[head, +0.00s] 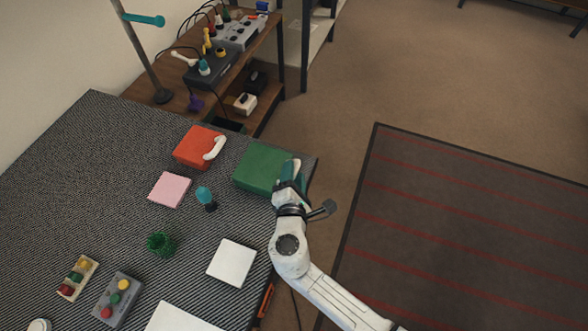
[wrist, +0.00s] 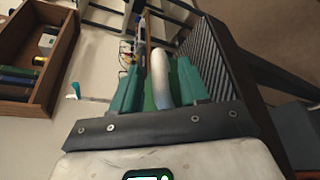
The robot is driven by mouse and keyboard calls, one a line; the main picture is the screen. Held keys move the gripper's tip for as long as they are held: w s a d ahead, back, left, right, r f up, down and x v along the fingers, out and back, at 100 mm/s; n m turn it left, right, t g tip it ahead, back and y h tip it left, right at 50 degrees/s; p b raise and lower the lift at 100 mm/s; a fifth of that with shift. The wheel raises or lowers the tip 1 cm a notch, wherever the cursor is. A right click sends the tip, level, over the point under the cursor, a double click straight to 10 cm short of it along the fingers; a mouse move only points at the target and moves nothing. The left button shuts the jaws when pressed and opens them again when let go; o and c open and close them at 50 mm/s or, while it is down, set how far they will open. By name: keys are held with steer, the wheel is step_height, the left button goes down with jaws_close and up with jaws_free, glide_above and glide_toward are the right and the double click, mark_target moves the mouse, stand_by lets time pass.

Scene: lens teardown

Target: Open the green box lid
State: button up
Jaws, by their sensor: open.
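The green box (head: 262,166) sits at the far right corner of the grey-striped table, its lid lying flat. My gripper (head: 290,170) is over the box's right end and hides part of it. In the wrist view my gripper's two teal fingers stand apart, and a pale curved handle (wrist: 162,82) shows between them. Green surface of the box (wrist: 149,97) shows behind the handle. I cannot tell whether the fingers touch the handle.
A red box (head: 196,145) with a white handle stands left of the green box. A pink pad (head: 169,190), a teal-topped object (head: 205,196), a green cup (head: 161,243) and a white square (head: 232,262) lie nearer. The table's edge (head: 273,255) is beside my arm.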

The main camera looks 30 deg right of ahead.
steer(key=shift+x, duration=0.9)
jaws_close()
